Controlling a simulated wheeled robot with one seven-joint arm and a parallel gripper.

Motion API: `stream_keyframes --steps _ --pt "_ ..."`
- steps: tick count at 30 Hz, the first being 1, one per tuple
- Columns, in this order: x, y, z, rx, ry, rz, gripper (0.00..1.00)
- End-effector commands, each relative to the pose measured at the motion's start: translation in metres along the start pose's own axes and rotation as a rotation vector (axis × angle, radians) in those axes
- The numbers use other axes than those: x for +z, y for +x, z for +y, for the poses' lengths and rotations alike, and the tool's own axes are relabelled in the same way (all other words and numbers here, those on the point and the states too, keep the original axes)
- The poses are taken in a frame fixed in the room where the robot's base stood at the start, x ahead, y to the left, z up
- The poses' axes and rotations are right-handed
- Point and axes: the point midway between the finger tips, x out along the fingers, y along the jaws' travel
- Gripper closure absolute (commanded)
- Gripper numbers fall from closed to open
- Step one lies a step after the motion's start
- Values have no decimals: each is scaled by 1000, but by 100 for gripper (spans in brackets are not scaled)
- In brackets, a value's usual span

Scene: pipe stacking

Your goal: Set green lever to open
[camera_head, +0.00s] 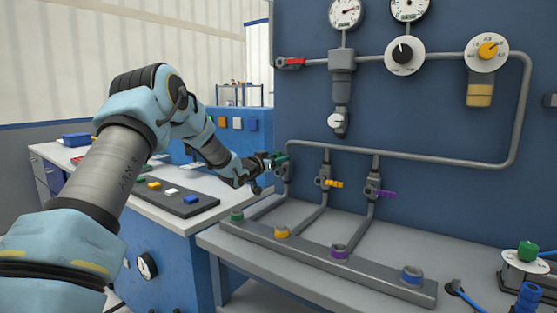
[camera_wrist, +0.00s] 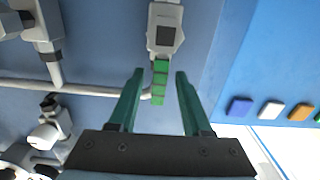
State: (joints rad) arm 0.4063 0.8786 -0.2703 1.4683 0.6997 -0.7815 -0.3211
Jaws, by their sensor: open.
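The green lever (camera_wrist: 159,88) is a short segmented bar on a grey valve body (camera_wrist: 165,28). In the wrist view it extends from the valve into the gap between my fingers. My gripper (camera_wrist: 159,73) has two teal fingers, open, one on each side of the lever, with visible gaps to it. Whether the fingers are level with the lever in depth is unclear. In the head view my gripper (camera_head: 279,160) is at the leftmost valve of the lower pipe row. There the green lever is hard to tell apart from the teal fingers.
A yellow lever (camera_head: 333,184) and a purple lever (camera_head: 385,194) sit on valves to the right. A red lever (camera_head: 291,63) is on the upper pipe. A grey base bar (camera_head: 335,264) with coloured rings lies below. The blue panel (camera_head: 430,120) stands behind the pipes.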

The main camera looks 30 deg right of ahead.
Motion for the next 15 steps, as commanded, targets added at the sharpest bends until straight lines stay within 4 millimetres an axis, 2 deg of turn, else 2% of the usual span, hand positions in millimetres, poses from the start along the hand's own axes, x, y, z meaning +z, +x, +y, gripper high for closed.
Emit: stream_keyframes --steps 4,7,15 --pt "0 -2 0 0 1 1 51" --pt "0 -12 -1 -1 1 1 51" --pt "1 -64 -1 -2 1 -1 51"
